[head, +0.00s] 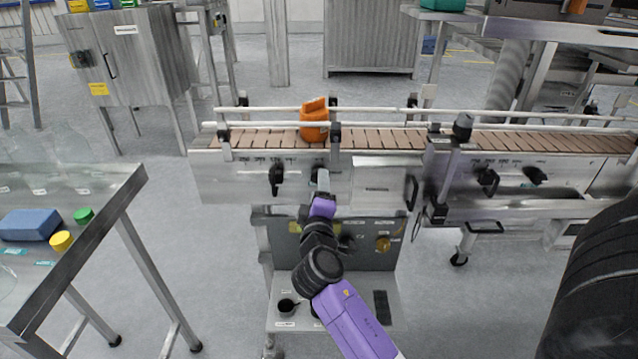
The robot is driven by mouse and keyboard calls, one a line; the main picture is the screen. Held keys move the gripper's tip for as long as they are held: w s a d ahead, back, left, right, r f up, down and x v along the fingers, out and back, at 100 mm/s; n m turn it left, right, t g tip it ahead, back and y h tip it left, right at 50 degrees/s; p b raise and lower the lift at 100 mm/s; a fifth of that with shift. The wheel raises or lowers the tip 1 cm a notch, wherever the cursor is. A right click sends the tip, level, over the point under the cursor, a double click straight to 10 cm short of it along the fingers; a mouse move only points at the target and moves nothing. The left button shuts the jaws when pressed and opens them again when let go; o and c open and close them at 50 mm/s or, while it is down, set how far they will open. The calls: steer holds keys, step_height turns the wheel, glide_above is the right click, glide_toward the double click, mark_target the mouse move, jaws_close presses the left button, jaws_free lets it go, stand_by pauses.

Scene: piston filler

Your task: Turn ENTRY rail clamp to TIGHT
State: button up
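The conveyor (375,138) runs across the view with guide rails along it. On its front panel is a black knob (276,179) with small labels above it, too small to read. I cannot tell which knob is the ENTRY rail clamp. My gripper (319,178) is at the front panel, right of that knob, at the end of my purple and black arm. Its fingers are small and partly hidden by my wrist, and I cannot tell whether they touch or hold anything. Any knob directly behind it is hidden.
An orange jug (314,121) stands on the belt above my gripper. More black handles (487,181) sit on the panel to the right. A lower grey panel (375,254) and shelf lie below. A steel table (100,200) stands at left, with open floor between.

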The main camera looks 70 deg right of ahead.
steer(key=v, duration=0.4)
steer(key=shift+s+a, duration=0.2)
steer(key=shift+a, duration=0.15)
steer(key=a+f+n+t+y, duration=0.1)
steer(key=a+t+y, duration=0.4)
steer(key=a, duration=0.6)
steer(key=a+f+t+y, duration=0.2)
steer(key=a+t+y, duration=0.35)
steer(key=a, duration=0.55)
steer(key=s+a+m+g+y, duration=0.1)
steer(key=s+a+y, duration=0.2)
steer(key=s+a, duration=0.55)
steer(key=s+a+m+g+y, duration=0.1)
steer(key=s+a+g+y, duration=0.3)
steer(key=s, duration=0.7)
step_height(320, 180, up, 15)
steer(key=t+p, duration=0.2)
steer(key=p, duration=1.3)
steer(key=shift+a+f+h, duration=0.2)
steer(key=shift+a+h, duration=0.15)
steer(key=shift+h, duration=0.1)
